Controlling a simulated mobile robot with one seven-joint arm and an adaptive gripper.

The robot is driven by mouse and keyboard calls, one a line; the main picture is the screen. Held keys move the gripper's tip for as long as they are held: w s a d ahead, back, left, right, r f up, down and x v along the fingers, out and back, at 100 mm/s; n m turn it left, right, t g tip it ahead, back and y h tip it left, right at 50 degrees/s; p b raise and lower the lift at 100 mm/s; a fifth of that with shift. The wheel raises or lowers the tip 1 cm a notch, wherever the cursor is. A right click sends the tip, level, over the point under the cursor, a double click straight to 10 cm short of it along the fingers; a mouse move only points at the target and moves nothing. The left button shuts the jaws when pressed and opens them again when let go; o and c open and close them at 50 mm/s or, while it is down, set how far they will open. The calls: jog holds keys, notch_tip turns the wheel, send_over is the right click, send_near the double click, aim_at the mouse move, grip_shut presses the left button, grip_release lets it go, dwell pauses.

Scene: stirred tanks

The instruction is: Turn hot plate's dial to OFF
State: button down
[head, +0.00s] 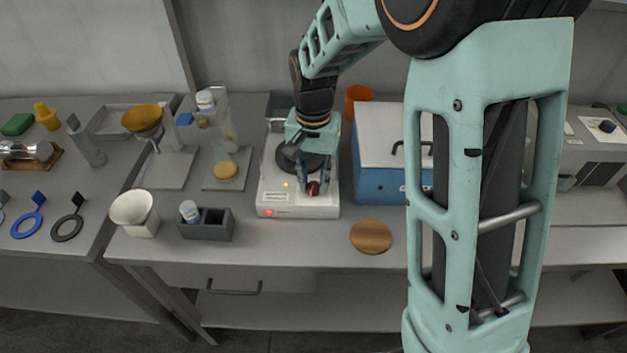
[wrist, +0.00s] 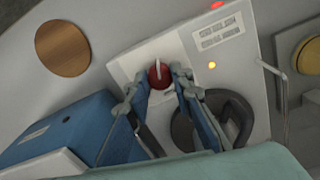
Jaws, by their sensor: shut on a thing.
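The hot plate (head: 270,200) is a white box on the bench with a dark round top. Its red dial (wrist: 159,75), with a white pointer mark, sits on the front face; in the head view the dial (head: 313,188) is partly covered by my fingers. My gripper (wrist: 162,80) reaches down over the hot plate with one finger on each side of the dial, shut on it. A red light (head: 269,212) and a yellow light (wrist: 212,65) glow on the hot plate. The dial's markings are too small to read.
A blue box with a white lid (head: 377,180) stands close on the right. A round wooden coaster (head: 371,237) lies in front. A grey rack (head: 206,229) and a white cup (head: 134,212) stand to the left. The front bench strip is mostly clear.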

aim_at(314, 185)
jog(key=n, duration=0.3)
jog(key=shift+n, duration=0.4)
jog(key=n, duration=0.4)
jog(key=shift+r+n, duration=0.1)
jog(key=shift+n, duration=0.2)
jog(key=n+p, duration=0.1)
jog(key=n, duration=0.3)
jog(key=shift+n+p, duration=0.5)
jog(key=shift+n, duration=1.1)
jog(key=c, duration=1.7)
grip_release()
notch_tip(314, 185, up, 12)
jog(key=shift+f, duration=0.1)
